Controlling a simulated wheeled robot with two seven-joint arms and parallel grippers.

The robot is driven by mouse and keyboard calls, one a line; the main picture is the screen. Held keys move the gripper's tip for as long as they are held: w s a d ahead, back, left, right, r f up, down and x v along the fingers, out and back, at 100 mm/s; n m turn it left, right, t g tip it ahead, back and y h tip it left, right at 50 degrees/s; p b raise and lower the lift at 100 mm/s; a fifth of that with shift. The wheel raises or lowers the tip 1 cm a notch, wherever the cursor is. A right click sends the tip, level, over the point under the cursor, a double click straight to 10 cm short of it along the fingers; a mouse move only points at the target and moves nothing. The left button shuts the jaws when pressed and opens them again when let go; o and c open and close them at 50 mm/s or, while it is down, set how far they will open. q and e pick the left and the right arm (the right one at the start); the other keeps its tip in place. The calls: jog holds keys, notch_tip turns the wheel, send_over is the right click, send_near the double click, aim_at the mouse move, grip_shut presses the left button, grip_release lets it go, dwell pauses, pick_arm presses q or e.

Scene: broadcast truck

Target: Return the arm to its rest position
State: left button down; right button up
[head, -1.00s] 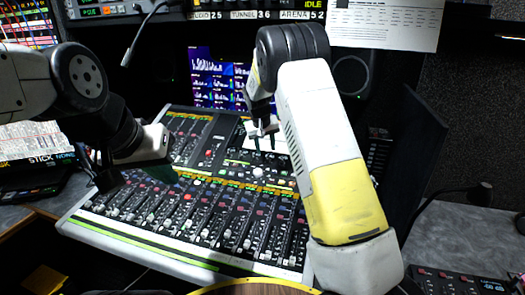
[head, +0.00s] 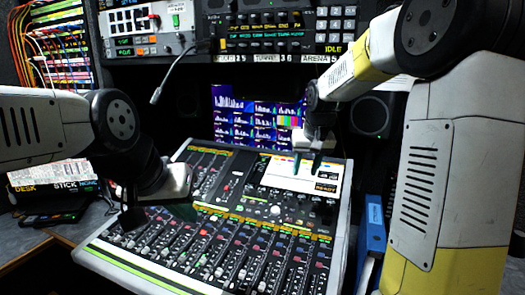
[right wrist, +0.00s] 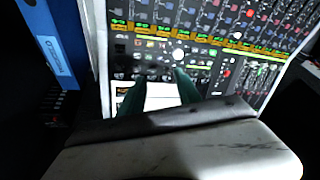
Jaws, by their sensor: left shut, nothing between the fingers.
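My left arm comes in from the left in the head view. Its gripper (head: 131,212) points down over the left side of the mixing console (head: 150,262); its dark fingers are small and look closed, with nothing visible in them. My right arm reaches in from the right. Its gripper (head: 307,164) hangs over the console's upper part, in front of the small lit screen, with two teal fingers apart and empty. In the right wrist view the same fingers (right wrist: 160,92) show apart over the console, with nothing between them. Whether they touch it I cannot tell.
Monitors (head: 255,125) and a rack panel (head: 265,32) stand behind the console. A gooseneck microphone (head: 157,95) hangs at the upper left. A blue binder (head: 372,235) stands right of the console. A stack of papers (head: 48,173) lies at the left.

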jog(key=s+d+r+t+y, duration=0.1)
jog(key=s+r, duration=0.2)
jog(key=s, duration=2.4)
jog(key=shift+r+t, duration=0.2)
jog(key=shift+t, duration=0.1)
